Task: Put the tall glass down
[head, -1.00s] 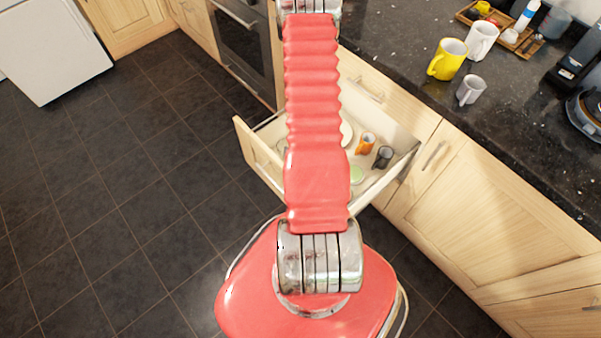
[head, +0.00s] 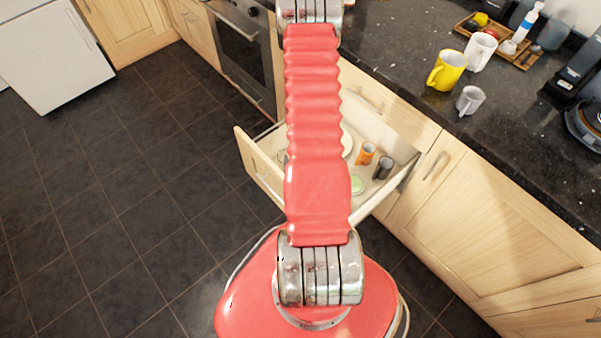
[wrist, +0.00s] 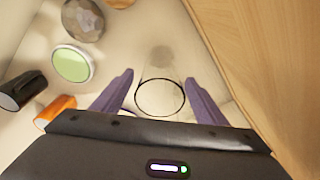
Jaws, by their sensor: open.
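The tall glass (wrist: 160,97) is clear, with a dark rim ring, and shows in the wrist view inside the open drawer (head: 262,172). It appears upright, seen from above, with its base near the drawer floor. My gripper (wrist: 159,77) has its two purple fingers apart, one on each side of the glass, with visible gaps between fingers and rim. Whether the base touches the floor is hard to tell through the clear wall. In the head view my red arm hides the gripper and the glass.
In the drawer are an orange mug (head: 366,153), a dark mug (head: 383,168), a green-topped round item (wrist: 73,64) and a patterned round item (wrist: 83,18). A wooden drawer wall (wrist: 262,70) is close on the right. Yellow (head: 446,70), white (head: 480,51) and grey (head: 470,100) mugs stand on the counter.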

